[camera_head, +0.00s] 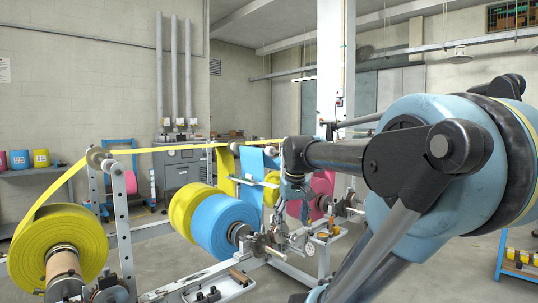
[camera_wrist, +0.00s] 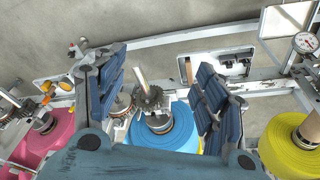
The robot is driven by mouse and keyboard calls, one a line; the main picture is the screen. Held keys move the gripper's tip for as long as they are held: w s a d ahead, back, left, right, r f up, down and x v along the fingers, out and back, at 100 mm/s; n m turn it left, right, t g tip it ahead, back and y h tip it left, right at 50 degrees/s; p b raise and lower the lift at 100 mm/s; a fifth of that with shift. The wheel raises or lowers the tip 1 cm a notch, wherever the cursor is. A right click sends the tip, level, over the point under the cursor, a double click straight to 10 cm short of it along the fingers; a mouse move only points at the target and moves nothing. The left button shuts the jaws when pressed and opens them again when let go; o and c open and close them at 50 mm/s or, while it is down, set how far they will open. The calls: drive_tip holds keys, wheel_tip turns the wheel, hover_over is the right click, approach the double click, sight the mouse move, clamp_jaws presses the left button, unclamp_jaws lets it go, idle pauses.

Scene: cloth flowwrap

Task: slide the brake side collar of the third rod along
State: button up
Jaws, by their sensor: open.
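In the wrist view my gripper (camera_wrist: 163,85) is open, its two dark blue padded fingers wide apart. Between them a bright rod end (camera_wrist: 141,78) carries a dark ridged collar (camera_wrist: 150,97) in front of the blue roll (camera_wrist: 176,138). No finger visibly touches the collar. In the head view the blue roll (camera_head: 222,224) has metal parts on its rod (camera_head: 240,234); my gripper (camera_head: 297,190) is small there, to the right of the roll, and its fingers are unclear. I cannot tell which rod is the third one or which side is the brake side.
A pink roll (camera_wrist: 48,138) lies left and a yellow roll (camera_wrist: 290,150) right in the wrist view. A dial gauge (camera_wrist: 304,43) and a white tray (camera_wrist: 215,68) sit near the frame rail. In the head view a yellow web (camera_head: 185,147) runs over the frame.

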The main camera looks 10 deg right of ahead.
drive_tip(key=w+r+n, duration=0.2)
drive_tip(key=w+r, duration=1.3)
wheel_tip(320, 180, up, 17)
drive_tip(key=n+t, duration=0.3)
drive_tip(key=n, duration=0.1)
hover_over(269, 146)
drive_tip(key=s, duration=0.8)
drive_tip(key=x, duration=1.7)
drive_tip(key=shift+s+f, duration=0.1)
drive_tip(key=shift+f, duration=0.15)
